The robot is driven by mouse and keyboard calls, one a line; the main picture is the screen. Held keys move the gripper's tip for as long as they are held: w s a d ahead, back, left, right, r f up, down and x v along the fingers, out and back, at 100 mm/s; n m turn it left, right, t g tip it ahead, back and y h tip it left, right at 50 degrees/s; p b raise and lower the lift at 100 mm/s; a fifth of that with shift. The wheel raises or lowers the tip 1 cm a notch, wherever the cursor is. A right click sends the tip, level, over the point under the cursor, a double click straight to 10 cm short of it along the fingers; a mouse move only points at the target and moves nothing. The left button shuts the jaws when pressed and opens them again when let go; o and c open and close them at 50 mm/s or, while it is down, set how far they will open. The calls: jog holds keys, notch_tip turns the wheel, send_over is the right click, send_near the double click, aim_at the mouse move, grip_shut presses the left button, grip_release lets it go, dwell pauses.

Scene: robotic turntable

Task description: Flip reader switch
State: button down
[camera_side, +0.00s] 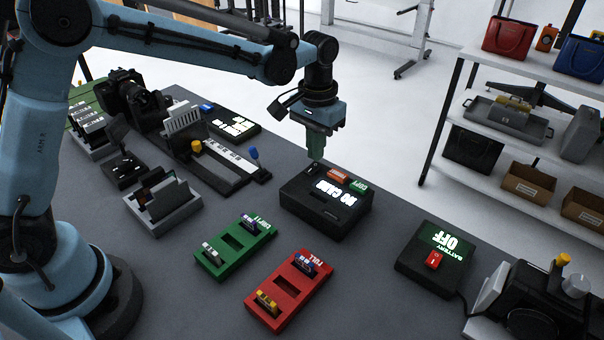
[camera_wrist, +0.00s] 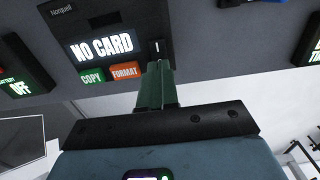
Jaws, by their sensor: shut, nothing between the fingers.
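The reader (camera_side: 325,215) is a black box with a lit "NO CARD" display, a green COPY button and an orange-red FORMAT button. It also shows in the wrist view (camera_wrist: 135,17). A small black switch (camera_wrist: 157,47) with a white line mark sits at the reader's edge, beside the display. In the side view the switch is not clear near my fingers. My gripper (camera_side: 315,156) points down above the reader's far edge, its green fingers together and empty. In the wrist view the fingertips (camera_wrist: 158,66) are close to the switch; I cannot tell whether they touch.
A battery box (camera_side: 428,262) with a red switch and a lit "OFF" stands to the right. A green card tray (camera_side: 233,241) and a red tray (camera_side: 288,285) lie in front. A slider unit (camera_side: 220,168) stands left of the reader. A shelf is at the right.

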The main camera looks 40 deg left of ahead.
aim_at(314, 165)
jog(key=shift+f, duration=0.95)
dwell(0.5)
jog(key=shift+r, duration=3.55)
jog(key=s+a+t, duration=0.3)
jog(key=s+a, duration=0.1)
jog(key=s, duration=0.4)
jog(key=s+a+r+t, duration=0.1)
jog(key=s+a+t, duration=0.3)
jog(key=s, duration=0.4)
jog(key=shift+s+a, duration=0.4)
jog(key=shift+a, duration=0.1)
